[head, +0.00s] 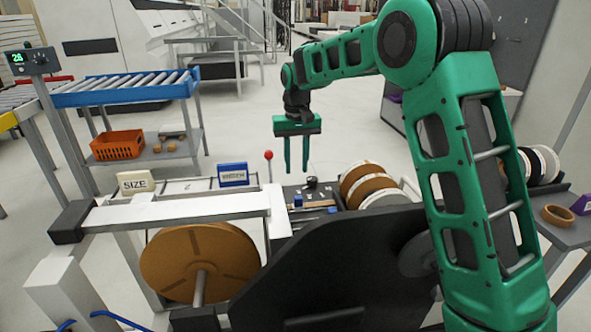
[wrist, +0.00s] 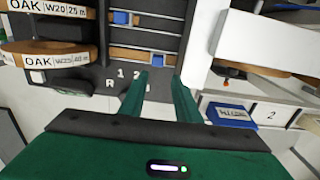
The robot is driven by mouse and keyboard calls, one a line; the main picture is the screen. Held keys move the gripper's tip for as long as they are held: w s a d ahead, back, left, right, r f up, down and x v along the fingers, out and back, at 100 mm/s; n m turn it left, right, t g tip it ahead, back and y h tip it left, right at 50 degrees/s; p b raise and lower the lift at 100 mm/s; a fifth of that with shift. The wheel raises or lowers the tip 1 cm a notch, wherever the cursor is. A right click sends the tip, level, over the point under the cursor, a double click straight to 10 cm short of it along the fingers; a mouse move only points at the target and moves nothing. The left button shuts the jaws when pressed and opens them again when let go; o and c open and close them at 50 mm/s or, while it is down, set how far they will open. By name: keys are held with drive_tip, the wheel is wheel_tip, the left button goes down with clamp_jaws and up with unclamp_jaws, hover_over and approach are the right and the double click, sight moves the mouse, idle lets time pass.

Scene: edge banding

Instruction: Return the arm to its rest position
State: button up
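My green arm reaches up and across from the right side of the head view. My gripper (head: 298,165) points down above the black workstation panel, with its two fingers apart and nothing between them. In the wrist view my gripper (wrist: 160,85) also shows open and empty over the dark panel (wrist: 130,85). The fingertips look apart from everything below.
Oak banding rolls (head: 365,182) stand right of the panel; a large brown roll (head: 198,258) hangs at the front left. A red-knobbed lever (head: 268,156), a blue sign (head: 233,174) and a SIZE sign (head: 136,182) stand nearby. Open floor lies behind.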

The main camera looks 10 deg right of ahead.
drive_tip(key=s+d+r+m, duration=0.2)
drive_tip(key=s+d+r, duration=0.2)
drive_tip(key=s+d, duration=0.65)
drive_tip(key=s+d+r+m, duration=0.2)
drive_tip(key=s+d+r, duration=0.1)
drive_tip(key=s+d, duration=0.75)
drive_tip(key=s+d+f, duration=0.2)
drive_tip(key=s, duration=0.6)
drive_tip(key=s+d+f+m, duration=0.1)
drive_tip(key=s+f, duration=0.1)
drive_tip(key=s, duration=0.6)
drive_tip(key=s+d+f+m, duration=0.1)
drive_tip(key=s+d+f, duration=0.1)
drive_tip(key=s, duration=0.7)
drive_tip(key=shift+d+f, duration=0.3)
drive_tip(key=shift+f, duration=0.2)
drive_tip(key=shift+w+f, duration=0.25)
drive_tip(key=shift+w, duration=0.3)
